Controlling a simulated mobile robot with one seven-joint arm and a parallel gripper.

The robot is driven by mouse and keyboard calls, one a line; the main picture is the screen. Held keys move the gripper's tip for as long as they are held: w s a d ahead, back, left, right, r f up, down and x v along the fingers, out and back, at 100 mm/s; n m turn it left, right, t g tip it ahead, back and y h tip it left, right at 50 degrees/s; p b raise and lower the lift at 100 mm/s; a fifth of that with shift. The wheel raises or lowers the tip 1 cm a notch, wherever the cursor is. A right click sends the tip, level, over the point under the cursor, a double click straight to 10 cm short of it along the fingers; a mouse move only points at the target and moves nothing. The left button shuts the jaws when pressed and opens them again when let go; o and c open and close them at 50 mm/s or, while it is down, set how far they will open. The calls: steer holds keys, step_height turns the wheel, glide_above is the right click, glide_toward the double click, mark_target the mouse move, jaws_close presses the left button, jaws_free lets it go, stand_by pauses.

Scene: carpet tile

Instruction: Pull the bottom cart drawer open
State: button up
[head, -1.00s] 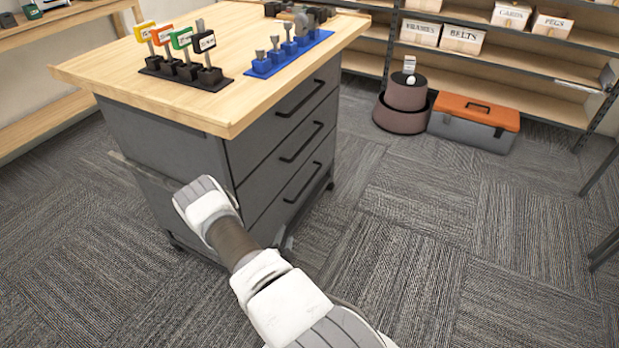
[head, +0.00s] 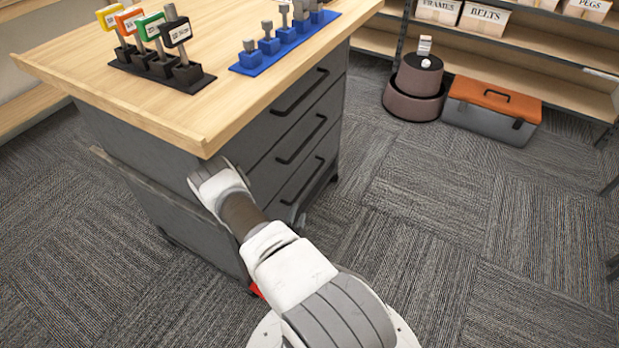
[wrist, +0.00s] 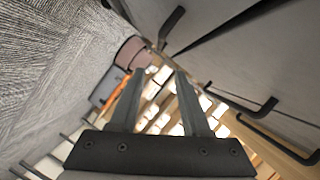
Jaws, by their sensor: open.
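The grey cart (head: 140,150) with a wooden top stands left of centre in the head view. Its front has three drawers with dark bar handles, all appearing shut. The bottom drawer's handle (head: 302,182) is the lowest, just beyond my arm.
The cart top holds a black rack of coloured tags (head: 160,70) and a blue rack (head: 285,42). An orange-lidded toolbox (head: 492,110) and a round brown stool (head: 415,85) stand before the shelves (head: 530,60). The carpet (head: 430,230) right of the cart is clear.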

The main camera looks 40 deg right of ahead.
mark_target(308, 182)
steer(key=b+x, duration=0.6)
steer(key=x, duration=1.1)
steer(key=shift+d, duration=0.2)
steer(key=shift+c, duration=0.2)
jaws_close()
steer(key=shift+f, duration=0.1)
stand_by(0.5)
